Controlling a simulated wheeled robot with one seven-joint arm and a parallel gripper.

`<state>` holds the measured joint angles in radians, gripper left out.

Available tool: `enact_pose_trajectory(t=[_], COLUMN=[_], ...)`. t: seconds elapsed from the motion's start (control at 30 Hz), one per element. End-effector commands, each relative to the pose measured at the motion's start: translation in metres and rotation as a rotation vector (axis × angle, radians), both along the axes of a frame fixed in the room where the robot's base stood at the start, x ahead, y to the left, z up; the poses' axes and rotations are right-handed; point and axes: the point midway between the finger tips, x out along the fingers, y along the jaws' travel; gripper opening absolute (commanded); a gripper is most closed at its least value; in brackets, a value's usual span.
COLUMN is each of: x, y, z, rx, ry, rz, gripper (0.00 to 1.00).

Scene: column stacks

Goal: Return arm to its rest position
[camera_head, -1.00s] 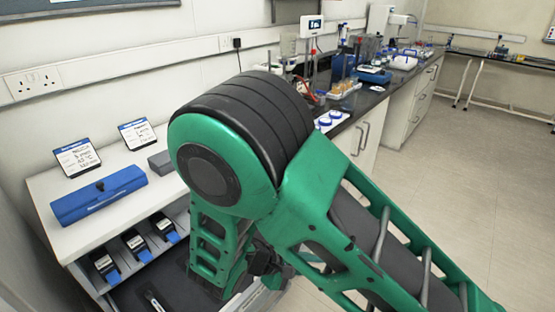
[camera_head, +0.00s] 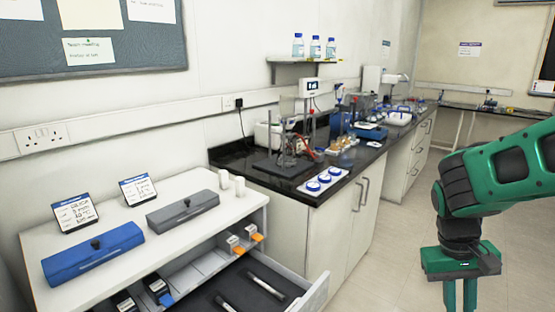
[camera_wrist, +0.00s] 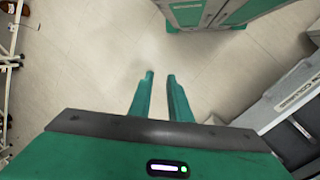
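My arm (camera_head: 505,170) is green and black and is at the right side of the head view. My gripper (camera_head: 459,300) hangs below it, pointing down, and its fingertips are cut off by the bottom edge. In the wrist view my gripper (camera_wrist: 161,76) has its two green fingers apart with bare floor between and beyond them. It is open and holds nothing. It is to the right of the white cabinets, over the floor and clear of the counters.
An open drawer (camera_head: 312,300) with dark tray and pens juts out at the lower middle. A blue box (camera_head: 93,254) and a grey box (camera_head: 183,211) lie on the white worktop. The black lab bench (camera_head: 235,156) carries several instruments. The floor (camera_head: 395,245) is clear.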

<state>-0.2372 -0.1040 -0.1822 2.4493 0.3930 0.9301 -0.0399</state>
Motion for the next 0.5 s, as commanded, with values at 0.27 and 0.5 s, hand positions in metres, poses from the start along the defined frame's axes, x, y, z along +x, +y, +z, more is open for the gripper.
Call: enact_pose_trajectory(t=[0.27,0.5], x=[-0.066,-0.103], y=[-0.033,-0.038], z=[0.032,0.043], rx=[0.13,0.189], ry=[-0.117,-0.187], rz=[-0.226,-0.335], gripper=[0.17,0.17])
